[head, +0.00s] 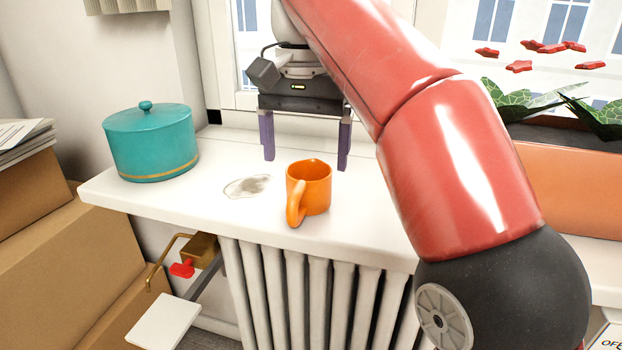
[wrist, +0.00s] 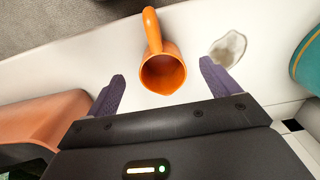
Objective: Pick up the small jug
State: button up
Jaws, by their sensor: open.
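The small jug (head: 314,188) is orange with one handle and stands upright on the white window sill in the head view, its handle toward the front. In the wrist view the jug (wrist: 162,72) lies ahead of and between the two purple fingers, its open mouth showing and its handle pointing away. My gripper (head: 306,166) is open and empty, its fingers pointing down behind the jug in the head view. In the wrist view my gripper (wrist: 162,84) has a finger to each side of the jug, with gaps between.
A teal lidded pot (head: 150,145) stands on the sill (head: 225,205) at the left. An orange planter (head: 570,195) with red flowers is at the right. A radiator (head: 300,290) is below the sill's front edge.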

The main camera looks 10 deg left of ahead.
aim_at(307, 189)
jog(key=shift+w+f, duration=0.25)
jog(key=shift+w, duration=0.05)
jog(key=shift+f, duration=0.9)
jog(key=shift+w+f+b, duration=0.15)
jog(key=shift+f+b, duration=0.05)
jog(key=shift+f, duration=1.15)
jog(key=shift+w+f+b, duration=0.1)
jog(key=shift+f+b, duration=0.05)
jog(key=shift+f, duration=1.15)
jog(key=c, duration=1.1)
jog(key=shift+o, duration=0.2)
